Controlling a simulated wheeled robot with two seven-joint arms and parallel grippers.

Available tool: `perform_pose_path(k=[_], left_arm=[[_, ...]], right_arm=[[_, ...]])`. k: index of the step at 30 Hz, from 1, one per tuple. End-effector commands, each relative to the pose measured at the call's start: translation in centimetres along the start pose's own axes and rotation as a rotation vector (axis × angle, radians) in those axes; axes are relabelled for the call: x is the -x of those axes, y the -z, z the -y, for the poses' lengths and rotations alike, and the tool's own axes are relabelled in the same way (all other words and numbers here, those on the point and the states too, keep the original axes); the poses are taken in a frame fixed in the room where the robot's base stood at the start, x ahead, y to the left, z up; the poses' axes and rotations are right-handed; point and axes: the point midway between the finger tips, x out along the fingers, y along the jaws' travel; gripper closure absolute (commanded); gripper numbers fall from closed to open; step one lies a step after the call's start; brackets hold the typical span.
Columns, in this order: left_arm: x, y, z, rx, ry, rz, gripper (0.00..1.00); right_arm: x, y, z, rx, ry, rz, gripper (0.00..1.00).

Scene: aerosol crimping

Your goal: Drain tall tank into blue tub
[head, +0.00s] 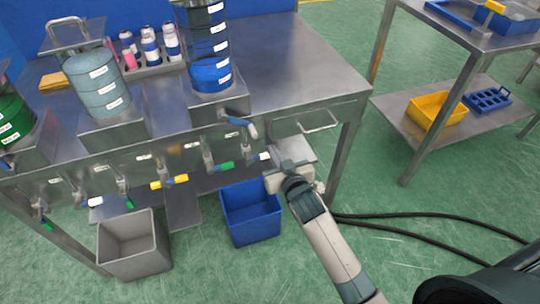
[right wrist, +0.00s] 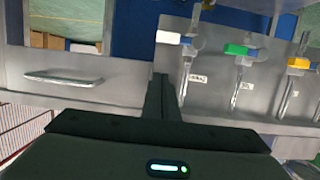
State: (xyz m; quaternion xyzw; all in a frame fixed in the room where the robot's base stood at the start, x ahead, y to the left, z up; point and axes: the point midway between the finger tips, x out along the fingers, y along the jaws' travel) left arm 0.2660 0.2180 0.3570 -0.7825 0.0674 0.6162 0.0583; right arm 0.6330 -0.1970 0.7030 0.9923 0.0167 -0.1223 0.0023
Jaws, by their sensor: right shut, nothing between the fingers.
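The blue tub (head: 250,213) stands open on the floor below the bench front. My right gripper (head: 278,160) is shut and empty, by the bench front beside the white valve handle (head: 263,156). In the right wrist view its closed fingers (right wrist: 160,92) point between the drawer handle and the white valve handle (right wrist: 170,38), apart from both. My left gripper is not in view.
Green (head: 222,166) and yellow (head: 170,182) valve handles line the bench front. A grey tub (head: 133,245) stands left of the blue one. Grey (head: 97,82) and green (head: 12,120) tanks stand further left. A drawer handle (head: 318,123) sticks out at right. Black cables cross the floor.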

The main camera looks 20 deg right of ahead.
Motion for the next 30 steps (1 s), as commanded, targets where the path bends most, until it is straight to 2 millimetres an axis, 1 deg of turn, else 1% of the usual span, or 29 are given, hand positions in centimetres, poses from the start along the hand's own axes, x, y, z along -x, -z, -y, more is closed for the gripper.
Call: perform_pose_path(k=[1, 5, 6, 9, 15, 20, 30], left_arm=[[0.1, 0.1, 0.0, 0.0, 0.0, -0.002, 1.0], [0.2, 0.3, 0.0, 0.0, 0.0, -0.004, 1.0], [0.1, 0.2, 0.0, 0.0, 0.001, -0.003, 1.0], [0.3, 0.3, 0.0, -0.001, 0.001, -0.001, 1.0], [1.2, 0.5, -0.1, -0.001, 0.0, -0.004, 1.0], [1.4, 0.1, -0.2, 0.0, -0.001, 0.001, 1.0], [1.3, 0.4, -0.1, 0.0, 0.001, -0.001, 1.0]], right_arm=[[-1.0, 0.1, 0.0, 0.001, 0.0, 0.0, 1.0], [-3.3, 0.1, 0.0, 0.0, 0.0, -0.001, 1.0], [-3.5, -0.6, 0.0, 0.0, 0.0, 0.003, 1.0], [-3.7, -2.1, 0.0, 0.0, 0.0, 0.004, 1.0], [-4.1, -3.6, 0.1, -0.001, 0.001, 0.001, 1.0], [-4.2, -3.9, 0.1, -0.001, 0.001, 0.0, 1.0], [-4.2, -3.9, 0.0, -0.003, 0.001, 0.0, 1.0]])
